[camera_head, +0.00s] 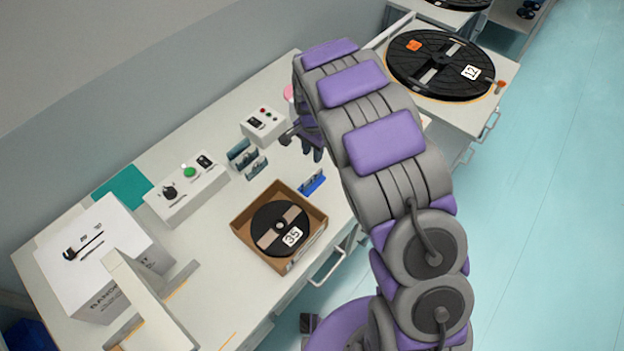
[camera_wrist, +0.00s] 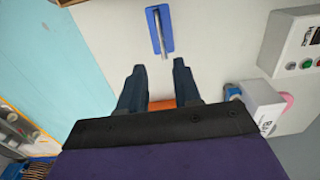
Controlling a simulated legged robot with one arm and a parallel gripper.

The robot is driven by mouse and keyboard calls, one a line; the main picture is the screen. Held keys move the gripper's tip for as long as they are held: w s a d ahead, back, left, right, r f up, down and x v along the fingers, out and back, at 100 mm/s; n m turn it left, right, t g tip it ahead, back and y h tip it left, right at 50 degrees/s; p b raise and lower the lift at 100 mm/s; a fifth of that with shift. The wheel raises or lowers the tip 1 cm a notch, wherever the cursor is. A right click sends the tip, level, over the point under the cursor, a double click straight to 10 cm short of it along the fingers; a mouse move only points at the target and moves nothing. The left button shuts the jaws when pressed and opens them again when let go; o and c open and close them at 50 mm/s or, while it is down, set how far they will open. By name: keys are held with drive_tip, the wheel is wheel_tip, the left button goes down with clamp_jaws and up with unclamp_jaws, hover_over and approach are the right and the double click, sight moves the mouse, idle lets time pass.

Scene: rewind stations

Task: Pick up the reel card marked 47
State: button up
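No card marked 47 can be read in either view. My gripper (camera_wrist: 158,68) is open, its two dark fingers apart and with nothing between the tips. In the head view it (camera_head: 309,143) is partly hidden behind my arm, above the table. A blue holder (camera_wrist: 153,45) with a thin upright piece lies just ahead of the fingertips in the wrist view. It is also in the head view (camera_head: 312,183), beside the cardboard box. Grey-blue slotted holders (camera_head: 244,156) stand to its left; I cannot read anything on them.
A cardboard box (camera_head: 240,226) holds a black reel (camera_head: 266,218) marked 35. A larger reel (camera_head: 421,78) marked 12 lies on the far cabinet. Control boxes (camera_head: 188,188) and (camera_wrist: 300,45) a button box stand on the table (camera_head: 160,290). The floor at right is clear.

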hover_over(312, 179)
wheel_tip(312, 179, down, 5)
drive_tip(key=shift+d+f+b, duration=0.1)
drive_tip(key=shift+f+b, duration=0.1)
drive_tip(key=shift+b, duration=0.1)
drive_tip(key=shift+w+f+b, duration=0.15)
drive_tip(key=shift+f+b, duration=0.1)
drive_tip(key=shift+f, duration=1.3)
drive_tip(key=shift+w+f+b, duration=0.1)
drive_tip(key=shift+f+b, duration=0.15)
drive_tip(key=shift+f, duration=1.25)
clamp_jaws()
